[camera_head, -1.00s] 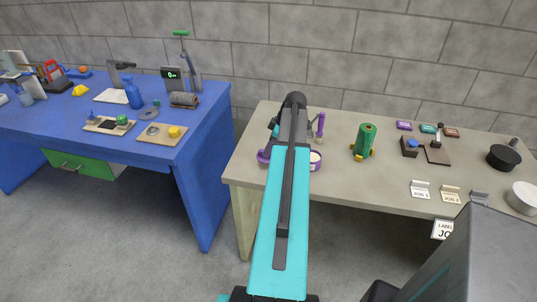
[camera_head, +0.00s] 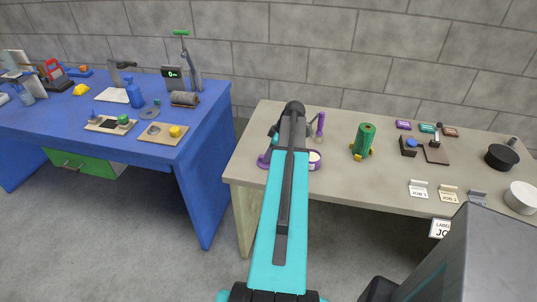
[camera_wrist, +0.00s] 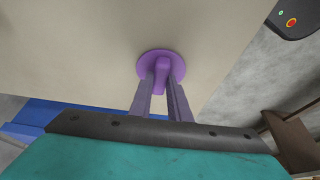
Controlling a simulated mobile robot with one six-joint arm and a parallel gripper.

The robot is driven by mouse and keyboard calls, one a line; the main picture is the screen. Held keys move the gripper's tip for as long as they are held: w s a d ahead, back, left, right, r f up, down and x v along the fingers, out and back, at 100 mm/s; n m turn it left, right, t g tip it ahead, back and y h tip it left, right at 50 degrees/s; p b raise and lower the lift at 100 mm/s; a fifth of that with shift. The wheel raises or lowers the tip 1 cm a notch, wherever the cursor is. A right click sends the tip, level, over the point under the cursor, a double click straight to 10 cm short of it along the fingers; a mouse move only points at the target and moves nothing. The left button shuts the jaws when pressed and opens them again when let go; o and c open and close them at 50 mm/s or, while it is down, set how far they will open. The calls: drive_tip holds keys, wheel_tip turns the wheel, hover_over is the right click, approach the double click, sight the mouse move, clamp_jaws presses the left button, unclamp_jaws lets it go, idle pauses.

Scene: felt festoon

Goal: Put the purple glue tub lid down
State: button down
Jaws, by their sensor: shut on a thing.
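The purple glue tub lid (camera_wrist: 151,64) is a round disc with a raised grip in the wrist view. My gripper (camera_wrist: 163,85) is shut on that grip. The lid is over the beige bench top, and I cannot tell if it touches it. In the head view a bit of purple, seemingly the lid (camera_head: 263,161), shows left of my arm at the bench's front left. The open purple glue tub (camera_head: 315,160), pale inside, stands just right of my arm. My arm hides the gripper and part of both in the head view.
A purple upright tool (camera_head: 320,126) stands behind the tub. A green roll on a yellow-footed stand (camera_head: 364,141) is further right. The beige bench (camera_head: 340,183) is clear in front of it. A blue bench (camera_head: 195,150) with several tools stands left, across a gap.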

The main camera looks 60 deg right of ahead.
drive_tip(key=shift+f, duration=0.15)
drive_tip(key=c, duration=1.7)
unclamp_jaws()
drive_tip(key=shift+o, duration=0.2)
drive_tip(key=shift+r, duration=0.25)
drive_tip(key=b+v, duration=0.3)
drive_tip(key=v, duration=0.8)
drive_tip(key=shift+r+b, duration=0.3)
drive_tip(key=shift+r, duration=0.1)
drive_tip(key=shift+s+d, duration=0.1)
drive_tip(key=shift+s, duration=0.05)
drive_tip(key=shift+s, duration=0.1)
